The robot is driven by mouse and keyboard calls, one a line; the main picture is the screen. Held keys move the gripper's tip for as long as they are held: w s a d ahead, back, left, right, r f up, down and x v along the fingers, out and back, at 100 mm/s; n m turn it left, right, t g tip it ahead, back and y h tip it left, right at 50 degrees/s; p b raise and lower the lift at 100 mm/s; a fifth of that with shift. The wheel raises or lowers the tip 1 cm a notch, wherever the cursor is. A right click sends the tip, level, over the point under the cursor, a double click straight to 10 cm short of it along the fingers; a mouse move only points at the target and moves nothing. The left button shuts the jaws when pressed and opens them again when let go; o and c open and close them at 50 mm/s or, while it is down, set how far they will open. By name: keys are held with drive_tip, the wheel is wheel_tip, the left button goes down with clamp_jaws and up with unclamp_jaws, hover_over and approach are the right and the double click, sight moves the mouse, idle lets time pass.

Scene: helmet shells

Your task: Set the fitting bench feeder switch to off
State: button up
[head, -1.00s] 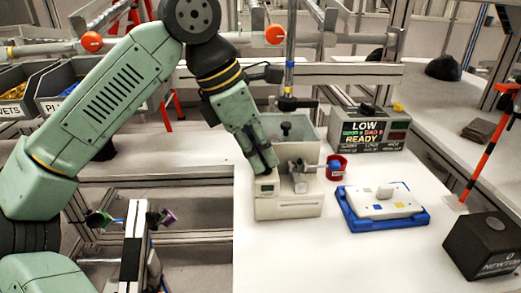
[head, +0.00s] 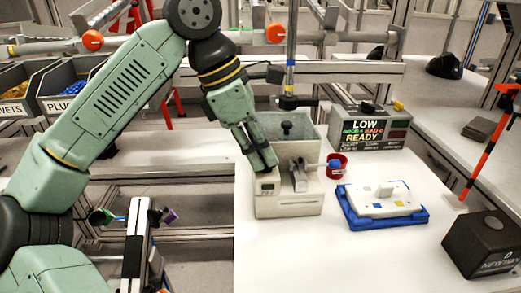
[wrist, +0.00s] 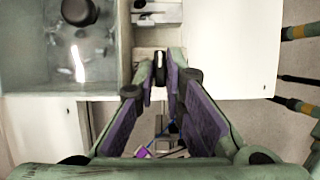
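The feeder (head: 289,205) is a cream box with a grey open bin (head: 300,128) on top, standing at the bench's left edge. My gripper (head: 262,166) points down at the feeder's left side, just above the display. In the wrist view my gripper (wrist: 160,70) has its two fingers apart, with a small dark piece (wrist: 158,69) showing between the tips. That piece may be the switch; contact and its setting cannot be told. The fingers hide part of the feeder's left side in the head view.
A blue tray (head: 386,221) with a white plate and a red cup (head: 337,165) stand right of the feeder. A sign box (head: 371,132) reading LOW and READY is behind. A dark block (head: 486,246) stands at right. The front of the bench is clear.

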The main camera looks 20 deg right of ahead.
drive_tip(key=o, duration=0.4)
idle(0.4)
